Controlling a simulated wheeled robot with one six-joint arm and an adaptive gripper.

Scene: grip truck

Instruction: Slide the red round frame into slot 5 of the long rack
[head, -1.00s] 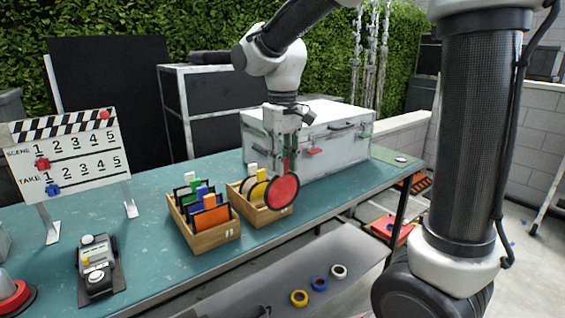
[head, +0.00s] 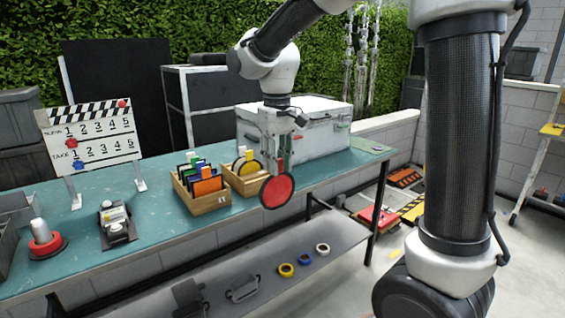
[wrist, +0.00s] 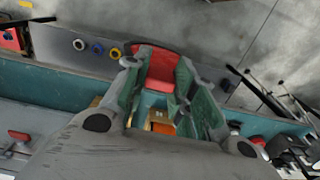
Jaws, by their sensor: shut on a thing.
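My gripper (head: 275,163) is shut on the red round frame (head: 277,191) by its tab and holds it at the table's front edge, just right of the right wooden rack (head: 246,187). The frame's red disc (wrist: 165,68) also shows between my fingers in the wrist view. The right rack holds round frames, among them a yellow and a white-tabbed one. The left wooden rack (head: 210,204) holds several square frames with green, blue and orange. I cannot tell which rack is the long one, and slot numbers are too small to read.
A silver case (head: 318,138) stands behind the racks. A clapperboard (head: 92,140), a grey device (head: 115,224) and a red-based lamp (head: 45,242) stand left on the teal table (head: 150,205). Tape rolls (head: 286,270) lie on the lower shelf (head: 222,277).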

